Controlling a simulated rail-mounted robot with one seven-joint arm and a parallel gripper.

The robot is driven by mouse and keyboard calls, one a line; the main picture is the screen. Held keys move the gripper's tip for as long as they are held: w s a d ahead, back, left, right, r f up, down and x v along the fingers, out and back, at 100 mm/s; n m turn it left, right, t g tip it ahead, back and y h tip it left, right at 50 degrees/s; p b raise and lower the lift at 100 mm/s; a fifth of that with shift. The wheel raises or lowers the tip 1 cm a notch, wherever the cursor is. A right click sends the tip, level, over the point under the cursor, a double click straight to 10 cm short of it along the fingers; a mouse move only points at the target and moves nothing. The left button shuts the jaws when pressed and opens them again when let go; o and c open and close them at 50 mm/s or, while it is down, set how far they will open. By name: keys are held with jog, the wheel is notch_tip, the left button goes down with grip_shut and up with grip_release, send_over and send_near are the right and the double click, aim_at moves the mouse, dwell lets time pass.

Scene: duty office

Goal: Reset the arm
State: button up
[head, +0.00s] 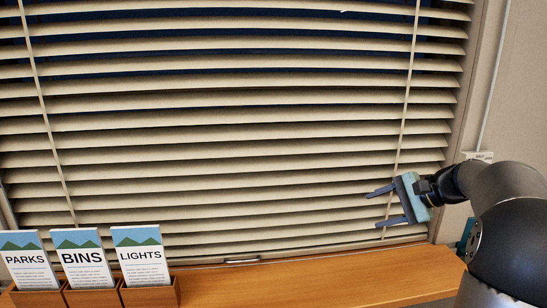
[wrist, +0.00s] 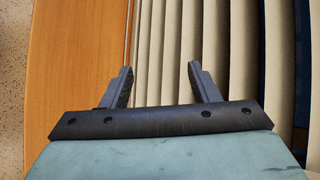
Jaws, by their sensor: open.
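My gripper (head: 383,206) is at the right in the head view, in front of the lower right part of the blinds, above the wooden ledge. Its two dark fingers point left and stand apart, with nothing between them. In the wrist view my gripper (wrist: 161,85) also shows open and empty, with the blinds and the ledge behind it. My arm reaches in from the right edge of the head view.
Cream slatted blinds (head: 230,150) cover the window. A wooden ledge (head: 330,277) runs below them. Leaflets marked PARKS (head: 29,262), BINS (head: 83,262) and LIGHTS (head: 141,260) stand in wooden holders at the left. The ledge's middle and right are clear.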

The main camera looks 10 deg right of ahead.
jog(key=s+a+n+g+h+p, duration=0.1)
jog(key=s+a+n+g+p, duration=0.1)
jog(key=a, duration=0.5)
jog(key=s+a+n+g+h+p, duration=0.1)
jog(key=s+a+n+g, duration=0.15)
jog(key=a, duration=0.45)
jog(key=s+a+f+n+g+h+p, duration=0.1)
jog(key=s+a+n+g+h+p, duration=0.15)
jog(key=s+a+n+p, duration=0.6)
jog(key=s+a+f+n+h+b, duration=0.1)
jog(key=s+f+b, duration=0.4)
jog(key=s, duration=0.6)
notch_tip(320, 180, down, 2)
jog(key=shift+s+a+f+h, duration=0.2)
jog(key=shift+a+h, duration=0.3)
jog(key=shift+h, duration=0.55)
